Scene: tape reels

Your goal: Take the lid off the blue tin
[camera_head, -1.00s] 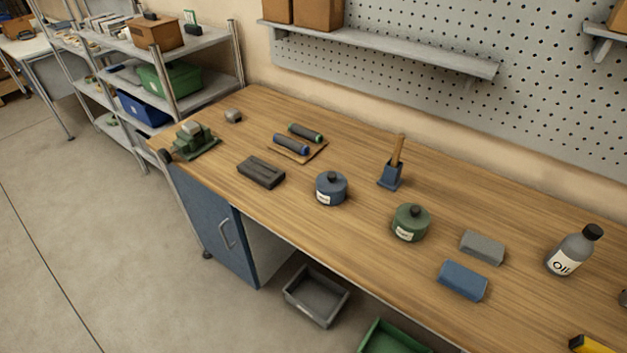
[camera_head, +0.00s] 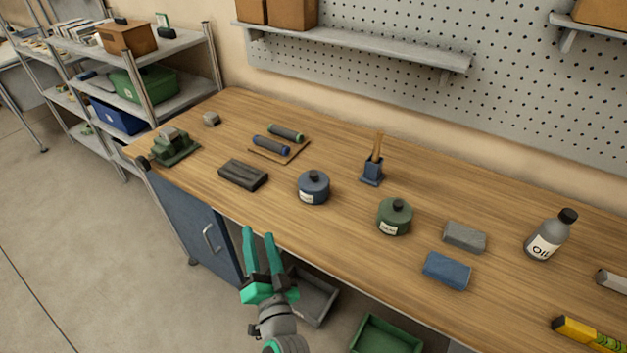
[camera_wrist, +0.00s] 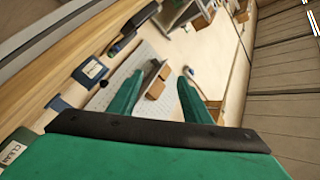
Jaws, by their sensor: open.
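The blue tin (camera_head: 313,192) stands upright on the wooden workbench, with a white label on its front. Its lid (camera_head: 314,179) is on, with a dark round knob on top. A similar green tin (camera_head: 394,218) with a dark knob stands to its right. My gripper (camera_head: 259,237) has green fingers, open and empty. It shows in front of the bench's front edge, below and left of the blue tin, apart from it. In the wrist view the open fingers (camera_wrist: 155,92) have nothing between them, and the view is tilted.
Near the blue tin are a dark block (camera_head: 243,174), a blue holder with a wooden handle (camera_head: 372,172) and two rolls on a board (camera_head: 282,150). Grey (camera_head: 465,237) and blue blocks (camera_head: 447,270) and an oil bottle (camera_head: 550,236) stand at right. Bare wood lies before the tin.

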